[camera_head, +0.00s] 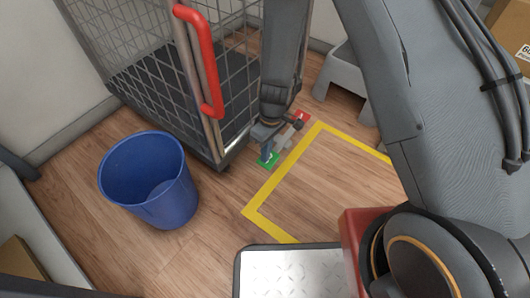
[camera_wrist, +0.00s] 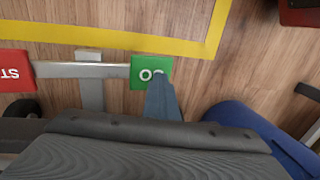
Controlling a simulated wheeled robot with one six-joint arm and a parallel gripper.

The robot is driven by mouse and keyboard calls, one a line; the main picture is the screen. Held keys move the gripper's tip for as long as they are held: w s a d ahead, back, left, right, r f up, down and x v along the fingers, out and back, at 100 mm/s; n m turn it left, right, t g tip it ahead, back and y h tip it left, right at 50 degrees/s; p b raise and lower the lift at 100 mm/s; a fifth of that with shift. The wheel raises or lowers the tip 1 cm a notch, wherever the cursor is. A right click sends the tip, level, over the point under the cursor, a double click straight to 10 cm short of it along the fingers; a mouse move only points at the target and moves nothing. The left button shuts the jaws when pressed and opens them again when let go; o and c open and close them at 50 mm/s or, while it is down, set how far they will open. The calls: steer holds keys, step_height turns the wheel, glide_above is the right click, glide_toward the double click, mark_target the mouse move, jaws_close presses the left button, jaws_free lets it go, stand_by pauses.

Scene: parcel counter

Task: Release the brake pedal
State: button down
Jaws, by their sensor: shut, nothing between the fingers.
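The brake pedal is a metal bar (camera_wrist: 80,70) low at the foot of the wire cage trolley (camera_head: 225,75). It has a green end marked "GO" (camera_wrist: 150,69) and a red end marked with letters that read "ST" (camera_wrist: 14,71). In the head view the green end (camera_head: 268,160) and the red end (camera_head: 301,117) show on either side of my gripper. My gripper (camera_wrist: 160,82) is shut and empty. Its fingertips are over the lower edge of the green end; I cannot tell whether they touch it. My wrist hides part of the bar in the head view.
A blue bin (camera_head: 150,180) stands on the wooden floor left of the trolley. A yellow taped outline (camera_head: 265,190) lies right of the pedal, its inside clear. A grey step stool (camera_head: 345,75) stands behind. The trolley has a red handle (camera_head: 205,60).

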step_height(320, 180, up, 14)
steer(key=s+a+p, duration=0.1)
steer(key=p, duration=0.6)
steer(key=shift+s+a+f, duration=0.15)
steer(key=shift+s+a, duration=0.1)
steer(key=shift+s, duration=0.1)
